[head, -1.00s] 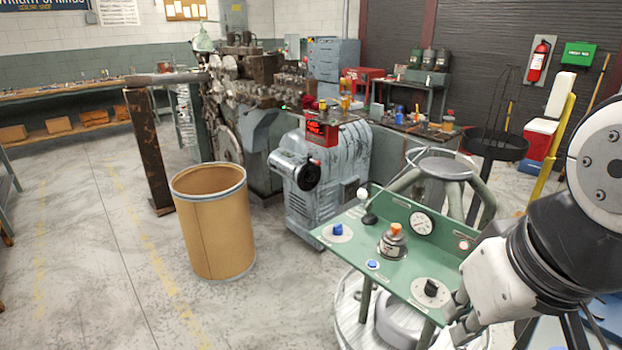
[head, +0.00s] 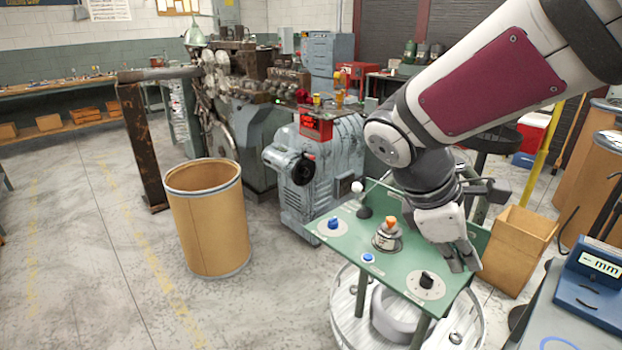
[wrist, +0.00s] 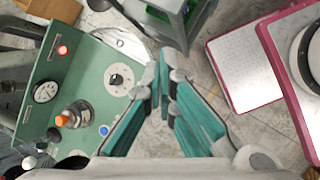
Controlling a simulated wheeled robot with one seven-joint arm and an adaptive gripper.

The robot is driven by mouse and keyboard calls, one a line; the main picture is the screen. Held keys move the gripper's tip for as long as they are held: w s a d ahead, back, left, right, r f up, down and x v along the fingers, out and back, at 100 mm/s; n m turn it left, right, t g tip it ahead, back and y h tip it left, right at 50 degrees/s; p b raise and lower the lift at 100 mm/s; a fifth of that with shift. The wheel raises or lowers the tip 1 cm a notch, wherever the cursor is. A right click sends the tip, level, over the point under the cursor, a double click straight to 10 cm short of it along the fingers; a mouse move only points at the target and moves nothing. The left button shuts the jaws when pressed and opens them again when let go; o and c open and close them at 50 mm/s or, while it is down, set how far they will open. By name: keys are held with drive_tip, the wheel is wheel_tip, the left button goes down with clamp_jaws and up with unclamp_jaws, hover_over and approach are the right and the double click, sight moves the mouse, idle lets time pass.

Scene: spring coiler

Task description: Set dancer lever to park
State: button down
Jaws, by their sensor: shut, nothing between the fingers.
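The green control panel (head: 345,238) stands on legs at the lower centre of the head view. A short lever with a white ball knob (head: 357,187) and black boot (head: 364,211) rises at its back left; this looks like the dancer lever. The wrist view shows the white ball (wrist: 29,162) at lower left. I cannot read its position marks. My gripper (head: 461,262) is shut and empty, pointing down over the panel's right part, right of the black knob (head: 426,281). In the wrist view my fingertips (wrist: 169,70) are together, apart from the lever.
The panel also carries a blue knob (head: 333,223), an orange-topped control (head: 390,224), a blue button (head: 368,257) and, in the wrist view, a gauge (wrist: 46,91) and red light (wrist: 62,50). A fibre drum (head: 206,225) stands left; a wooden bin (head: 518,245) stands right.

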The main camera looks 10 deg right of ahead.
sight(354, 189)
drive_tip(key=w+a+f+n+t+h, duration=0.1)
drive_tip(key=w+f+n+t+h, duration=0.2)
drive_tip(key=w+n, duration=0.55)
drive_tip(key=w+a+f+n+h, duration=0.1)
drive_tip(key=w+f+n+h, duration=0.2)
drive_tip(key=w+n+h, duration=0.35)
drive_tip(key=w+a+f+n+t+y, duration=0.1)
drive_tip(key=w+a+f+n+t, duration=0.4)
drive_tip(key=n, duration=0.4)
drive_tip(key=w+a+f+n+t+b, duration=0.1)
drive_tip(key=w+a+f+n+t, duration=0.4)
drive_tip(key=w+a+n+t, duration=0.2)
drive_tip(key=w+a+n, duration=0.2)
drive_tip(key=w, duration=0.1)
drive_tip(key=shift+w+a+f+n+t+y, duration=0.15)
drive_tip(key=shift+f+n+t+y, duration=0.15)
drive_tip(key=shift+y, duration=0.05)
drive_tip(key=x, duration=1.4)
drive_tip(key=shift+f+p, duration=0.1)
drive_tip(key=shift+p, duration=0.25)
